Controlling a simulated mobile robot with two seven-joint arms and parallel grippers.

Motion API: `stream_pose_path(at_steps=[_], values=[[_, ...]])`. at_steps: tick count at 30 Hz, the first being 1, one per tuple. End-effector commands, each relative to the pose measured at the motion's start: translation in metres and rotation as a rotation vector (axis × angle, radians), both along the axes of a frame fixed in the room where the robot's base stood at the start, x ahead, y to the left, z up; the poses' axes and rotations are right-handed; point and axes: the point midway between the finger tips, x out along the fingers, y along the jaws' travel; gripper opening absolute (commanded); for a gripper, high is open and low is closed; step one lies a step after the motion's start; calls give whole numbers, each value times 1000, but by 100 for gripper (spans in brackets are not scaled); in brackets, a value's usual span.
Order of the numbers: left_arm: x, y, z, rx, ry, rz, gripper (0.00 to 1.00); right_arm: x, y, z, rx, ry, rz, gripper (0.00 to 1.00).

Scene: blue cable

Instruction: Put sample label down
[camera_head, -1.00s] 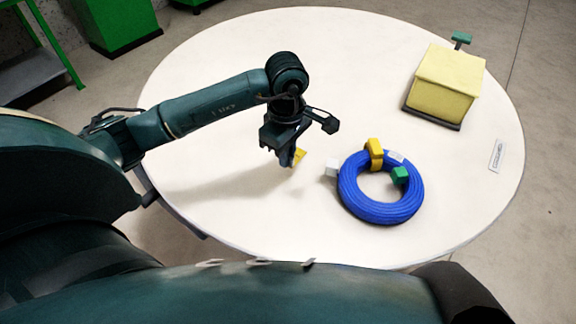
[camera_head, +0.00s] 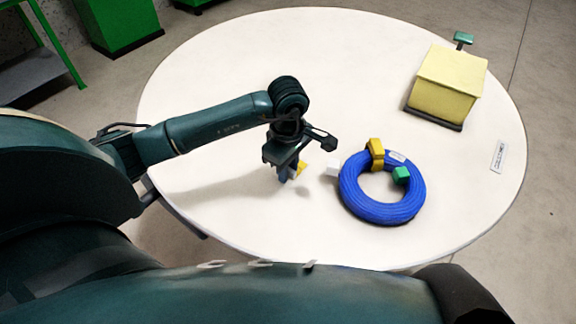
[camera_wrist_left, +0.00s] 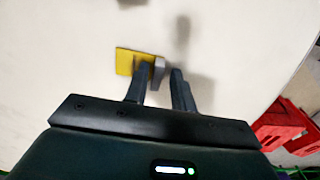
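The sample label, a small yellow piece (camera_head: 302,167) with a pale grey part, is at my left gripper (camera_head: 287,174), low over the table left of the blue cable coil (camera_head: 350,200). In the left wrist view the yellow plate (camera_wrist_left: 125,62) sticks out left of the fingers. Its grey part (camera_wrist_left: 159,72) lies against the left finger, and a narrow gap shows between it and the right finger. The left gripper (camera_wrist_left: 164,72) looks slightly open around it. I cannot tell whether the label touches the table. My right gripper is out of view.
The coil carries a yellow clip (camera_head: 376,150) and a green clip (camera_head: 401,175). A yellow box (camera_head: 447,85) is at the back right, a flat printed tag (camera_head: 498,155) at the right edge. The round table (camera_head: 230,80) is otherwise clear.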

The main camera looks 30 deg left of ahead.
Motion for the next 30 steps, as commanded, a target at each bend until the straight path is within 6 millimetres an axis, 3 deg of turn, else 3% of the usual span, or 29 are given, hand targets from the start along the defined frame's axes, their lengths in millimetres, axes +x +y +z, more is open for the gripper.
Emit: stream_pose_path(at_steps=[8,13,24,30], values=[[0,0,0,0,1,0,30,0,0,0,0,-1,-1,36],[1,0,10,0,-2,-1,30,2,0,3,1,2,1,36],[1,0,87,0,-5,0,30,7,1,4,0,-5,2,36],[1,0,115,0,-2,1,30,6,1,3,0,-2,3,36]])
